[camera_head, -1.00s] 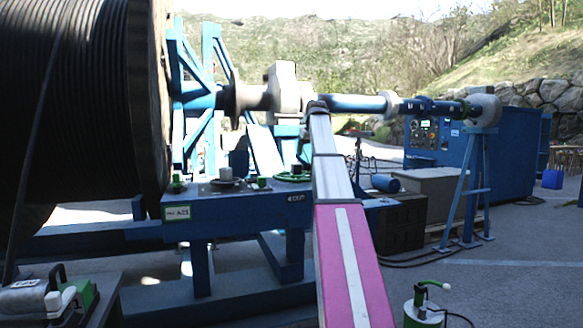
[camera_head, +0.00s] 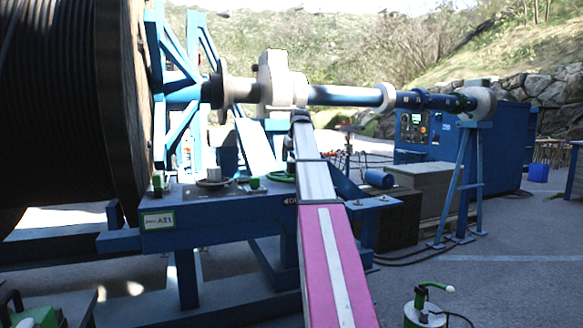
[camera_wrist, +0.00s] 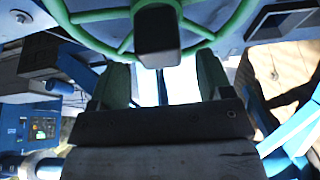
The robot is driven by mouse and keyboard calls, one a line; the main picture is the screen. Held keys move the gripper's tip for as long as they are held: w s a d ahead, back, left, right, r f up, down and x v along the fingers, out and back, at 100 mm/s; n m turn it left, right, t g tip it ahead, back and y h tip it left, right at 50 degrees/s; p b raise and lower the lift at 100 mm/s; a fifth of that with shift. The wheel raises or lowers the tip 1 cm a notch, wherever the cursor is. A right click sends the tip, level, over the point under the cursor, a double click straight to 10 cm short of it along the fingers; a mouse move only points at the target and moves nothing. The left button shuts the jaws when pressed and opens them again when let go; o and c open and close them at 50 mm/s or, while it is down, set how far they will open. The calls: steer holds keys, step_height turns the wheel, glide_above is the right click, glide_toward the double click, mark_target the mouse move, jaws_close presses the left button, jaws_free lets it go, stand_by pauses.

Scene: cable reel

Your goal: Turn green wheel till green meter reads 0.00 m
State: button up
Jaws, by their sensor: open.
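The green wheel (camera_head: 280,177) lies on the blue bench beside my arm in the head view, partly hidden by the arm. In the wrist view the green wheel (camera_wrist: 102,15) fills the top, with its rim and spokes showing. A dark block (camera_wrist: 157,38) stands out in front of its middle. My gripper (camera_wrist: 160,80) is open, with its two green fingers apart just below the rim. I cannot tell whether they touch it. The head view hides my gripper behind my arm. No meter reading is legible.
The blue bench (camera_head: 225,212) carries a grey round fitting (camera_head: 212,177) and small green parts (camera_head: 253,183). A large cable reel (camera_head: 60,100) stands at left. A blue control cabinet (camera_head: 500,150) is at back right. A green-topped canister (camera_head: 425,305) stands at front right.

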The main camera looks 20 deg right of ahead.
mark_target(292, 165)
steer(key=shift+x, duration=2.25)
steer(key=c, duration=1.3)
steer(key=shift+d, duration=0.1)
